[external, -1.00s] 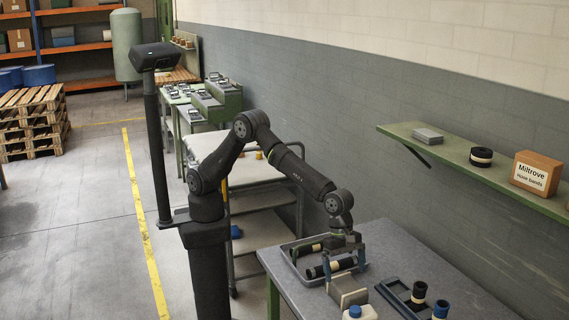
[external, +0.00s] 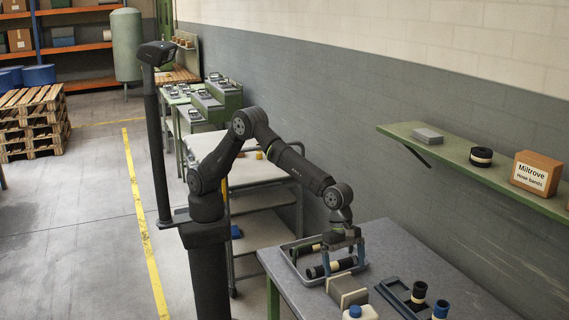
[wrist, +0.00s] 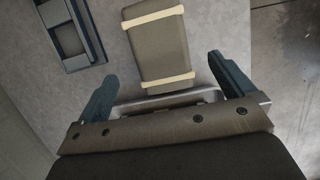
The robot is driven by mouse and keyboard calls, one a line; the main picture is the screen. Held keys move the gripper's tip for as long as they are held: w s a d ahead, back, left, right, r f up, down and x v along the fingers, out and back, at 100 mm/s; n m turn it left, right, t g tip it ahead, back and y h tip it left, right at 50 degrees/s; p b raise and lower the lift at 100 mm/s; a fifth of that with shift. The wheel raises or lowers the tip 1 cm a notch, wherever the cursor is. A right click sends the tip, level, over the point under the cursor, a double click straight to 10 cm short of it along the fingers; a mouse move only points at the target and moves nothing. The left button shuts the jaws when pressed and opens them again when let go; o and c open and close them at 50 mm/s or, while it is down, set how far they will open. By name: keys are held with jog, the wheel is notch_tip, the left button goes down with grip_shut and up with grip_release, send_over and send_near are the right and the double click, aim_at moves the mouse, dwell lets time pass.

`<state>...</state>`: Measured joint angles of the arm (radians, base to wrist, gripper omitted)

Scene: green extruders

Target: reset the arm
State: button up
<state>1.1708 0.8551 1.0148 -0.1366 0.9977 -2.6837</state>
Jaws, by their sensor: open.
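My gripper (external: 343,261) is above the near workbench, over the grey tray (external: 286,247) that holds black rolls with pale bands (external: 318,270). In the wrist view my gripper (wrist: 165,78) shows two blue-grey fingers spread wide apart with nothing held between them. A grey-brown block with two pale bands (wrist: 158,45) lies ahead of the fingers, and it also shows in the external view (external: 347,291). Part of the tray's rim (wrist: 165,100) shows behind the fingers. My gripper hides part of the tray in the external view.
A blue-grey rack (external: 392,285) with upright black rolls stands right of the block. A white bottle with a blue cap (external: 360,312) is at the front. A green wall shelf (external: 455,165) holds a box (external: 537,173) and a black roll.

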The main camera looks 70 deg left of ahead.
aim_at(348, 285)
jog(key=x, duration=0.9)
jog(key=shift+d, duration=0.1)
jog(key=shift+r, duration=1.5)
